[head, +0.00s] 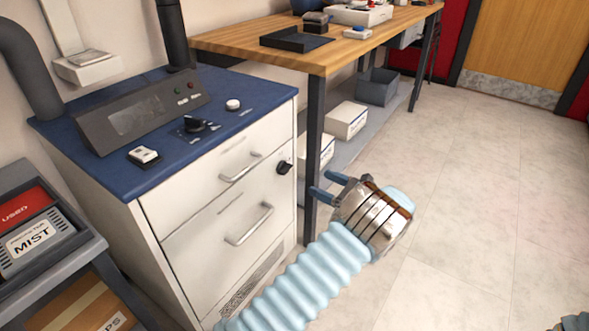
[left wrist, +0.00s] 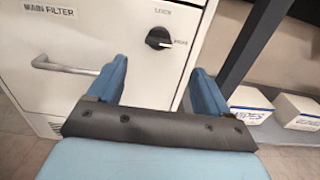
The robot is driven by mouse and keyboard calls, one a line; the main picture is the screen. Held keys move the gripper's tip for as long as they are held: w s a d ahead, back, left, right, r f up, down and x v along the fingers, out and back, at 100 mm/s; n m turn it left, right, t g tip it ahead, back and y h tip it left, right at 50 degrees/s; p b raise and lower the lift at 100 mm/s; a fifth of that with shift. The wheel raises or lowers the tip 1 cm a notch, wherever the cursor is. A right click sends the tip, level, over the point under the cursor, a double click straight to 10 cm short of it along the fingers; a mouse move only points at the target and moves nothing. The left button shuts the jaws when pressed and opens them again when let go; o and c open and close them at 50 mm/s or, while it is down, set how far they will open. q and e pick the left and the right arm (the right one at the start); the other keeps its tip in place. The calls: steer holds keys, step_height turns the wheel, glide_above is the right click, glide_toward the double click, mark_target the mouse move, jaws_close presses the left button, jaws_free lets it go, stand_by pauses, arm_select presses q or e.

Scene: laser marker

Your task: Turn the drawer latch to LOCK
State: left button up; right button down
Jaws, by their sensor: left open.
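The drawer latch (head: 284,167) is a small black round knob at the right edge of the white cabinet front (head: 218,225), beside the drawers. In the left wrist view the latch (left wrist: 158,38) has a pale pointer mark aimed right, toward a small label; another label sits above it. Both are too small to read surely. My left gripper (head: 327,184) is open and empty, to the right of the latch in the head view. In the left wrist view the latch shows between and beyond the two blue fingers (left wrist: 158,80), apart from them.
Drawer handles (head: 241,167) (head: 249,224) stick out left of the latch. A dark table leg (head: 312,160) stands close to the cabinet's right side. White boxes (head: 346,120) sit on the shelf under the wooden table (head: 340,52).

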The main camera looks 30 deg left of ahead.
mark_target(289, 170)
arm_select(q)
steer(key=a, duration=1.1)
steer(key=shift+w+p, duration=0.4)
steer(key=shift+c, duration=0.2)
steer(key=c, duration=1)
steer(key=shift+f, duration=0.1)
